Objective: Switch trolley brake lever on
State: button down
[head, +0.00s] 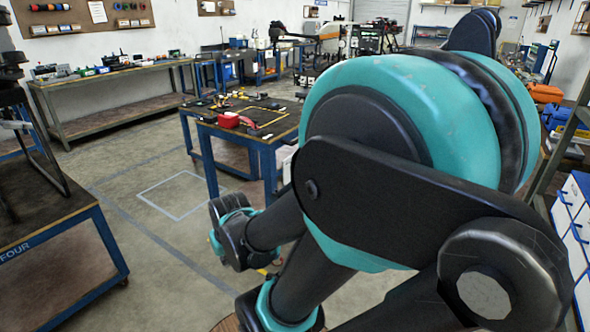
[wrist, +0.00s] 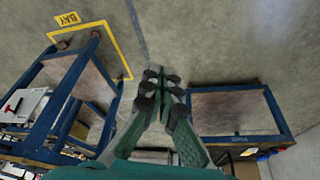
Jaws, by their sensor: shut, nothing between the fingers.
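My gripper (wrist: 161,84) shows in the wrist view, with its green fingers and dark pads close together and nothing held between them. A blue-framed trolley or bench (wrist: 62,58) stands to the left of the fingers, partly over a yellow floor outline. Another blue-framed unit with a brown shelf (wrist: 235,110) is to the right of the fingers. I cannot tell which of them is the task's trolley. No brake lever can be made out in either view. The fingertips appear apart from both frames. My gripper cannot be made out in the head view.
In the head view a blue-legged worktable (head: 262,142) carries a red box (head: 229,120) and small parts. A bench marked FOUR (head: 45,243) is at left, and a long bench (head: 110,72) stands behind. My arm hides much of the right. Floor between the benches is clear.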

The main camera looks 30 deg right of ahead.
jog(key=w+d+r+n+t+h, duration=0.1)
jog(key=w+d+n+h, duration=0.35)
jog(key=w+d, duration=0.9)
jog(key=w+d+r+n+h, duration=0.2)
jog(key=w+d+n+h, duration=0.3)
jog(key=w+d, duration=0.9)
jog(key=w+d+f+n+t+h, duration=0.1)
jog(key=w+d+f+n+h, duration=0.5)
jog(key=w+d+f+n, duration=0.7)
jog(key=w+d+f, duration=0.1)
jog(key=w+d, duration=0.2)
jog(key=d, duration=0.1)
jog(key=shift+w, duration=0.15)
jog(key=shift+d, duration=0.2)
